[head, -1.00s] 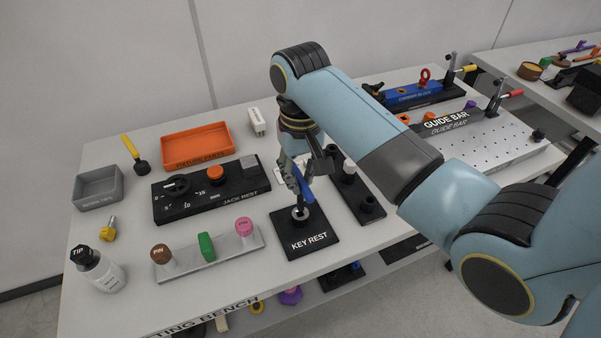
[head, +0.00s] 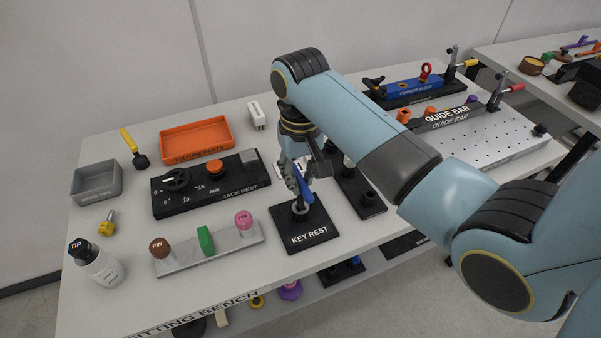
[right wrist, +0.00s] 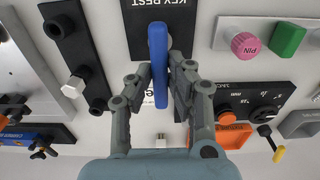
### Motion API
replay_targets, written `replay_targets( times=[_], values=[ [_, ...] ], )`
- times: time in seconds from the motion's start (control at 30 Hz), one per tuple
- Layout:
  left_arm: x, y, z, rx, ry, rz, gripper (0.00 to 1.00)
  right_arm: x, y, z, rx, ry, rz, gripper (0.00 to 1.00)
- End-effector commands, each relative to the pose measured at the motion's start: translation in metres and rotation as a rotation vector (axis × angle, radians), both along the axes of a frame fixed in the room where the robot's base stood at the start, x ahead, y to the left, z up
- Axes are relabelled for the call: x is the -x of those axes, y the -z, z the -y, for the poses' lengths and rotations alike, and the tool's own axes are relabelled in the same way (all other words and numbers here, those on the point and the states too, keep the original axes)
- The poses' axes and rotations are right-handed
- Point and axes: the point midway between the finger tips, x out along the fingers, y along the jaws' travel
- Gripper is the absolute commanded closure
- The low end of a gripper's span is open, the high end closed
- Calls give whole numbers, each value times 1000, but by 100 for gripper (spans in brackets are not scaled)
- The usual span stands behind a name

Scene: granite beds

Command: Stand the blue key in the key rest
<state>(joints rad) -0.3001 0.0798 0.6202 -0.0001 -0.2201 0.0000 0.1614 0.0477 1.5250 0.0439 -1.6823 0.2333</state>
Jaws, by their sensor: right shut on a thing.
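The blue key (head: 303,188) is upright, slightly tilted in the head view, above the socket of the black key rest (head: 302,238). My right gripper (head: 297,172) is shut on the key's blue handle. The key's lower end is at the socket; I cannot tell how deep it sits. In the right wrist view the blue key (right wrist: 158,62) stands between the two fingers of the right gripper (right wrist: 162,78), and part of the key rest (right wrist: 137,28) shows behind it. My left gripper is not in view.
A grey rail with brown, green and pink pins (head: 210,250) lies left of the key rest. The black jack rest (head: 205,188) is behind it. A black strip with posts (head: 360,190) stands close on the right. An orange tray (head: 196,155) is further back.

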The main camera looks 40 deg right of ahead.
Motion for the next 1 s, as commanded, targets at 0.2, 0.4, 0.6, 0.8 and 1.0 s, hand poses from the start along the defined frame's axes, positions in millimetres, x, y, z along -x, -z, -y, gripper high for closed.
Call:
replay_targets(
  times=[0.2,0.4,0.6,0.8,1.0],
  values=[
    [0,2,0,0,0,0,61,0,5,0,0,0,-1,100],
    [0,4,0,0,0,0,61,0,10,0,0,0,-1,100],
    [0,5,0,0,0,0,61,0,14,0,0,0,0,100],
    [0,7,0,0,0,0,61,0,18,0,0,0,0,82],
    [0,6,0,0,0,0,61,0,17,0,0,0,0,56]
  ],
)
